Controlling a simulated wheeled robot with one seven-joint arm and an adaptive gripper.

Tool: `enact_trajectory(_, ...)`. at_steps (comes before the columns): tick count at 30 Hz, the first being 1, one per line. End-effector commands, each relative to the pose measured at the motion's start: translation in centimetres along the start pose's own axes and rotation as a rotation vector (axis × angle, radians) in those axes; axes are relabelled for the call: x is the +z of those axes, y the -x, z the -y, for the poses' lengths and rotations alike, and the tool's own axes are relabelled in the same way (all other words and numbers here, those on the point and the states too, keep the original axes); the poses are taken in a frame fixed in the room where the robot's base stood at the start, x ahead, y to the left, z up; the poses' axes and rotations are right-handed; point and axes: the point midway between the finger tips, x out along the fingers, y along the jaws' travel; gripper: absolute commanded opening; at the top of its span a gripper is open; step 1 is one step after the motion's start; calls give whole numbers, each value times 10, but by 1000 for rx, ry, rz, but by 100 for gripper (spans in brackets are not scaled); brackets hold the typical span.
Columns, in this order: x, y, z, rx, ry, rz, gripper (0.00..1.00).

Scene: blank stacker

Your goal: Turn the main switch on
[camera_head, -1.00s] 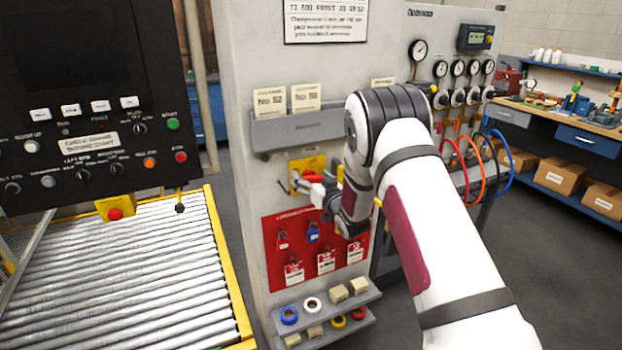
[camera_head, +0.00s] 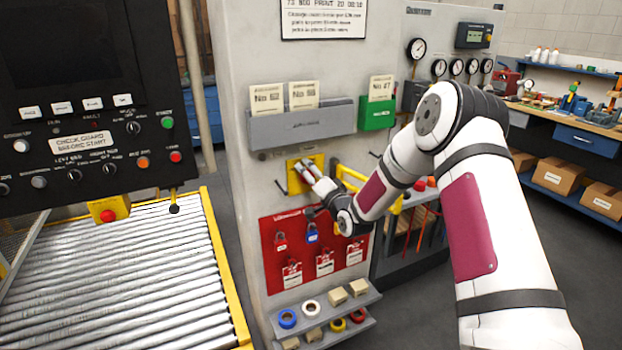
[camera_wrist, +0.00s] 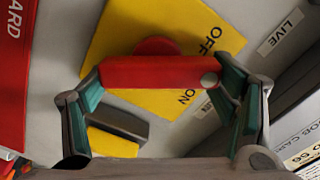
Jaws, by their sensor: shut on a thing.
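The main switch has a yellow plate (camera_wrist: 115,32) marked OFF and ON and a red bar handle (camera_wrist: 150,72). My gripper (camera_wrist: 160,80) is shut on the red handle, with one finger at each end of it. The handle lies roughly level across the wrist view, and its right end is between the OFF and ON words. A round red part shows just behind the handle. In the head view my gripper (camera_head: 306,172) is at the yellow plate (camera_head: 292,183) on the grey cabinet, and it hides the handle there.
A red lockout board (camera_head: 268,235) with padlocks and tags hangs just below the switch. A grey card holder (camera_head: 300,127) and a green card box (camera_head: 377,117) are above. A shelf (camera_head: 322,322) with tape rolls is lower. The black control panel (camera_head: 90,150) stands at left.

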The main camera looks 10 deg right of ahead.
Motion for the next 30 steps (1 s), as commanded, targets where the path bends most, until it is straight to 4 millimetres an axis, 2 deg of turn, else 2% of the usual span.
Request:
enact_trajectory(15,-2,0,-5,-1,-424,-4,51)
enact_trajectory(30,-1,0,-6,0,-569,-2,51)
